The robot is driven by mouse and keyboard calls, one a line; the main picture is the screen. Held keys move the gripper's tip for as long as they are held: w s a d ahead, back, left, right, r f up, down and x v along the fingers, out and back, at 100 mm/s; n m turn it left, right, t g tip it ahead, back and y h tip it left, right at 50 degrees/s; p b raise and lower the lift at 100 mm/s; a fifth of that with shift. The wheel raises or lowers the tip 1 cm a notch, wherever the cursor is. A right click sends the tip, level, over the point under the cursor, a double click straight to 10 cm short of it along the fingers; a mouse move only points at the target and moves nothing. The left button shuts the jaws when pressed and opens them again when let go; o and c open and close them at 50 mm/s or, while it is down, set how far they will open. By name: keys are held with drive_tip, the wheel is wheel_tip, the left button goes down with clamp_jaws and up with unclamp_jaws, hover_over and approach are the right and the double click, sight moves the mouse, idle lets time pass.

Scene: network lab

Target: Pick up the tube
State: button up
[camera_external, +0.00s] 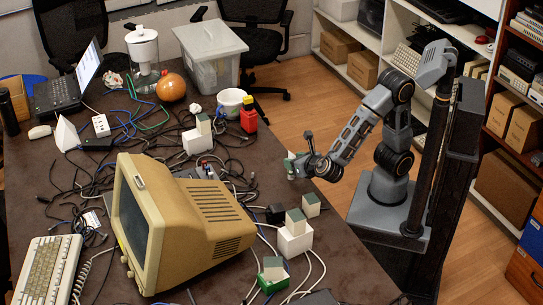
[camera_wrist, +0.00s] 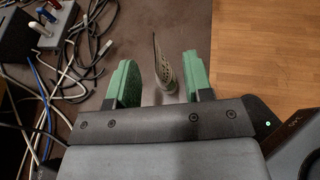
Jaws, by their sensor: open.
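My gripper (camera_external: 298,165) is over the right edge of the dark table in the external view, its green fingers apart. In the wrist view my gripper (camera_wrist: 160,80) is open, with one green finger on each side.
Dark and white cables (camera_wrist: 85,60) lie left of the gripper, near a grey box (camera_wrist: 58,18) with red, blue and white pieces. The wooden floor (camera_wrist: 265,55) begins to the right of the table edge. A beige monitor (camera_external: 185,220) and white blocks (camera_external: 295,242) stand nearby on the table.

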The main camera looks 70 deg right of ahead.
drive_tip(key=shift+x, duration=0.95)
drive_tip(key=shift+d, duration=0.1)
drive_tip(key=shift+c, duration=0.5)
clamp_jaws()
